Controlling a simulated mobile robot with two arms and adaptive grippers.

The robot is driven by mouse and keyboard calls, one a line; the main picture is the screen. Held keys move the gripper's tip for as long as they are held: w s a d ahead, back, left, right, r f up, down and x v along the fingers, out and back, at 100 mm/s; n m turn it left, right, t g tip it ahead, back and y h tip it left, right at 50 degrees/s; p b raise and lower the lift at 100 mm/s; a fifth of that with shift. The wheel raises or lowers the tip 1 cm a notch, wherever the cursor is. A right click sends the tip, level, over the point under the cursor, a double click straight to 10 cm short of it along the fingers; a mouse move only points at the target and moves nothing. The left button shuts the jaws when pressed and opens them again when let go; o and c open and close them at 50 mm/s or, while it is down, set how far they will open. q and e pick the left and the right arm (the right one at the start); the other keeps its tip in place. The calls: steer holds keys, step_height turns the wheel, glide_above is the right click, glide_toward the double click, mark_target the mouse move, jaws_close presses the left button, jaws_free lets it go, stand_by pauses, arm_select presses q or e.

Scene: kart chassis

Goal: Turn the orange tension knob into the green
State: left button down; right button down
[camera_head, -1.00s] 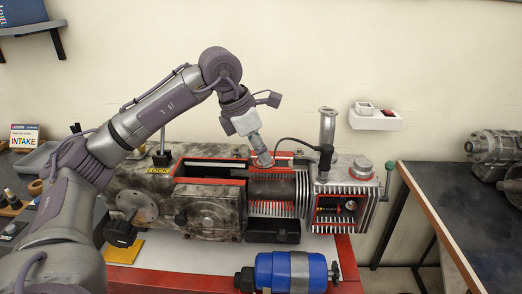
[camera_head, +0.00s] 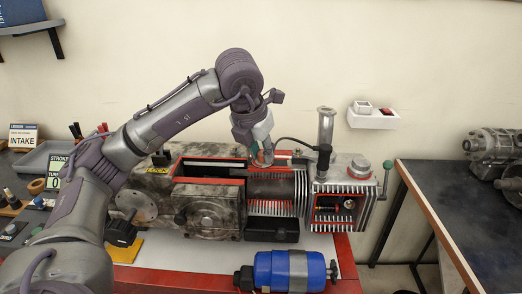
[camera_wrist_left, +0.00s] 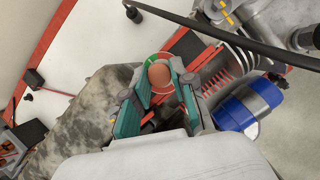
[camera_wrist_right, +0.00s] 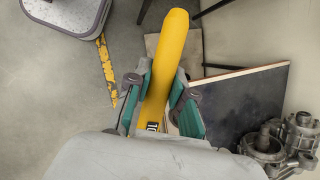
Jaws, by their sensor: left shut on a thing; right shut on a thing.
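The orange tension knob (camera_wrist_left: 159,75) shows in the left wrist view as a round orange-brown cap between my left fingertips. A ring with green and red parts (camera_wrist_left: 151,88) lies around it; no pointer can be made out. My left gripper (camera_wrist_left: 160,84) is shut on the knob, with a teal finger on either side. In the head view my left gripper (camera_head: 262,158) reaches down to the top of the machine (camera_head: 215,213), and the knob is hidden there. My right gripper (camera_wrist_right: 161,92) is shut on a yellow handle (camera_wrist_right: 166,62) in the right wrist view.
A black hose (camera_head: 295,141) and a metal pipe (camera_head: 326,125) stand just right of my left gripper. A blue cylinder (camera_head: 275,270) lies in front of the machine. A dark table (camera_head: 450,210) is at the right.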

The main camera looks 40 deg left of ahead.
arm_select(q)
steer(key=shift+r, duration=0.1)
stand_by(0.4)
steer(key=c, duration=1.2)
jaws_free()
